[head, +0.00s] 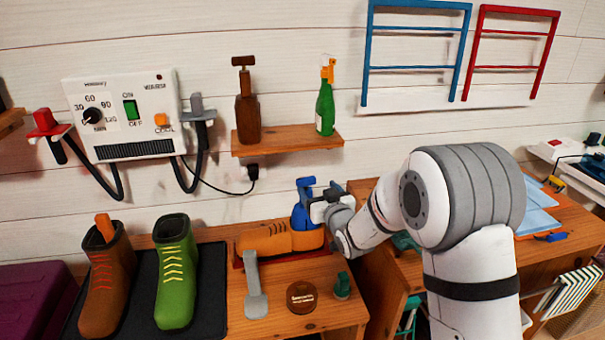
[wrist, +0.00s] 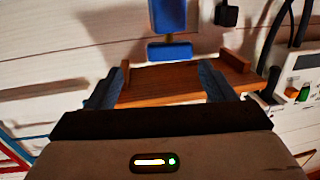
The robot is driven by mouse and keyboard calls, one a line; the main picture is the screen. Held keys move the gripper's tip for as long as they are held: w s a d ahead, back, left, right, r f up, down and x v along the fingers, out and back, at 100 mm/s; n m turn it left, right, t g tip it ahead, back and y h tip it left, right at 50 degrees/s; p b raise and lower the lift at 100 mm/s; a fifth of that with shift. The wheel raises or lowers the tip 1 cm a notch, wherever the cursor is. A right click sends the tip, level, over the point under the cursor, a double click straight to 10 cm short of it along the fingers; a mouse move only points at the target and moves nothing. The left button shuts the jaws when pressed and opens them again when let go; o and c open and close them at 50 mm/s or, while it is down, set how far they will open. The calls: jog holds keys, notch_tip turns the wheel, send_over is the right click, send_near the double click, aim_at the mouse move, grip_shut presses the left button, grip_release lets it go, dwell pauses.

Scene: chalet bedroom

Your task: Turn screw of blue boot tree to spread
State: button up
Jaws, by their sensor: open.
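The blue boot tree (head: 301,216) stands at the right end of an orange boot (head: 268,239), with a bar-like blue handle (head: 306,182) on top. The boot lies along a red-edged base on the wooden bench. My gripper (head: 322,203) is open, close to the right of the boot tree; in the head view I cannot tell whether it touches. In the wrist view two dark fingers (wrist: 158,82) stand wide apart with nothing gripped. Blue parts (wrist: 170,50), apparently of the boot tree, show beyond the fingertips. The screw thread is not clear in either view.
A brown boot (head: 106,285) and a green boot (head: 176,275) stand on a dark mat at left. A grey tool (head: 255,290), round tin (head: 301,297) and small green item (head: 342,286) lie in front.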

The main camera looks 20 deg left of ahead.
aim_at(307, 181)
jog(key=shift+a+y, duration=0.3)
jog(key=shift+a, duration=0.35)
jog(key=shift+w+a, duration=0.1)
jog(key=shift+a, duration=0.2)
jog(key=p+x, duration=0.1)
jog(key=x, duration=0.6)
jog(key=shift+c, duration=0.6)
